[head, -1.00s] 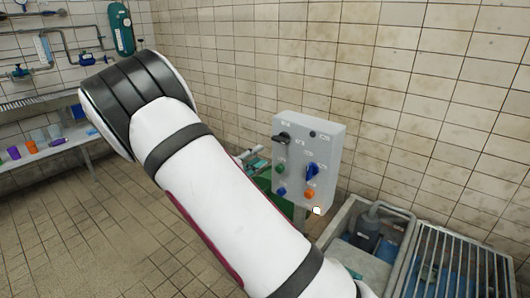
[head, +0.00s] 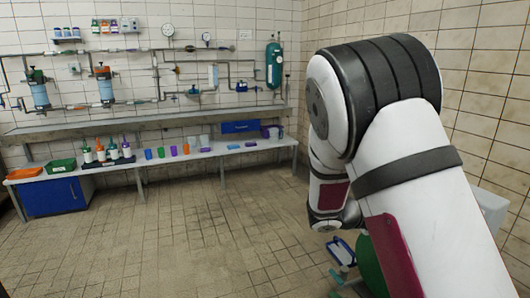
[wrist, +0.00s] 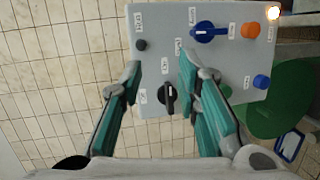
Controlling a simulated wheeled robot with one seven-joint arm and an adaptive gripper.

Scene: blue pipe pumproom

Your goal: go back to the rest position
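My gripper (wrist: 158,85) shows in the wrist view with its two teal fingers apart and nothing between the tips. It faces a grey control box (wrist: 215,55), whose black rotary knob (wrist: 168,97) lies between and beyond the fingers. A blue rotary knob (wrist: 208,32), an orange button (wrist: 250,30), a blue button (wrist: 261,81) and a small black button (wrist: 141,45) are also on the box. Only an edge of the box (head: 490,208) shows behind the arm.
A long bench (head: 215,149) along the far wall holds cups, bottles and bins. A green round object (head: 370,262) stands low beside my arm, and it also shows in the wrist view (wrist: 285,100). The tiled floor (head: 200,225) at left and centre is clear.

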